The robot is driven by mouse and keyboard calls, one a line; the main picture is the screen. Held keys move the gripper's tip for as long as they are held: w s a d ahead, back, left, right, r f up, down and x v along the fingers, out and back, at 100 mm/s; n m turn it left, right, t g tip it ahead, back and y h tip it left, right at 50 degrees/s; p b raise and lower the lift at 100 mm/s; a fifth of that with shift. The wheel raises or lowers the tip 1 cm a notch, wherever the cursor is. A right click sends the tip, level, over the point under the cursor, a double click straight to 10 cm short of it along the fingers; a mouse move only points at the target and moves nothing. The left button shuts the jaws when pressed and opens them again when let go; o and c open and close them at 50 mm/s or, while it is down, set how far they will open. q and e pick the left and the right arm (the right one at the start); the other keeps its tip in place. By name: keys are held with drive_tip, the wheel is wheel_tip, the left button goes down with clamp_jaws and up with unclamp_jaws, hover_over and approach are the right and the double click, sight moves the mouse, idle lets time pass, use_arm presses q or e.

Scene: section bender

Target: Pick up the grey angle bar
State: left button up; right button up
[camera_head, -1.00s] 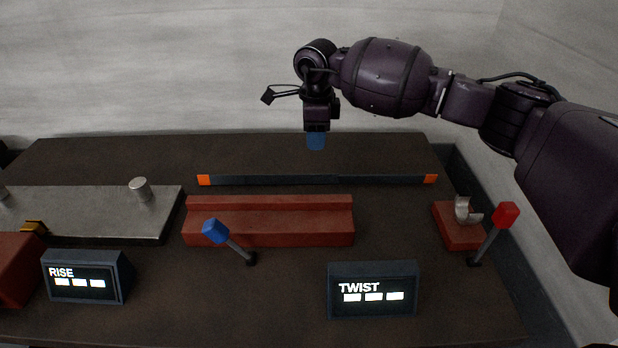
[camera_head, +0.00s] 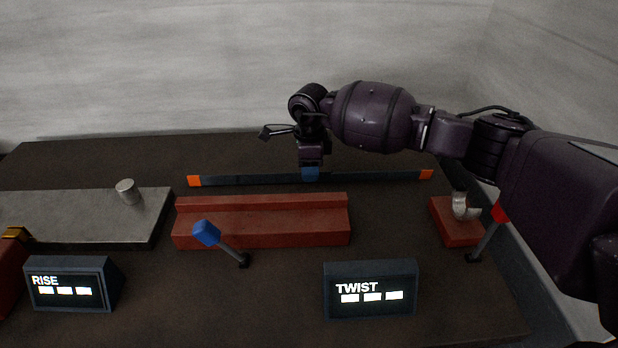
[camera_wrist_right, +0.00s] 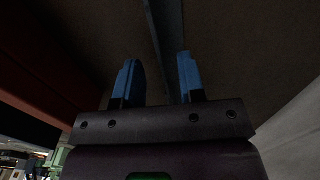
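The grey angle bar (camera_head: 255,181) is long, thin and dark, with orange ends, and lies crosswise on the brown table behind the red grooved block. My right gripper (camera_head: 310,174) points down at the middle of the bar, its blue fingertips overlapping the bar in the head view. In the right wrist view the two blue fingers (camera_wrist_right: 160,82) are spread apart, and the bar (camera_wrist_right: 164,28) runs through the space between them with a gap on each side. Whether the tips touch the bar or table is hidden. My left gripper is not in view.
The red grooved block (camera_head: 262,228) lies just in front of the bar. A blue-knobbed lever (camera_head: 207,233), a red-knobbed lever (camera_head: 498,213), the RISE display (camera_head: 68,287) and the TWIST display (camera_head: 371,289) stand nearer. A grey plate (camera_head: 85,217) with a metal peg lies left.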

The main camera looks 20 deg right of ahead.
drive_tip(key=shift+f, duration=0.9)
drive_tip(key=c, duration=0.6)
clamp_jaws()
drive_tip(key=shift+r, duration=0.1)
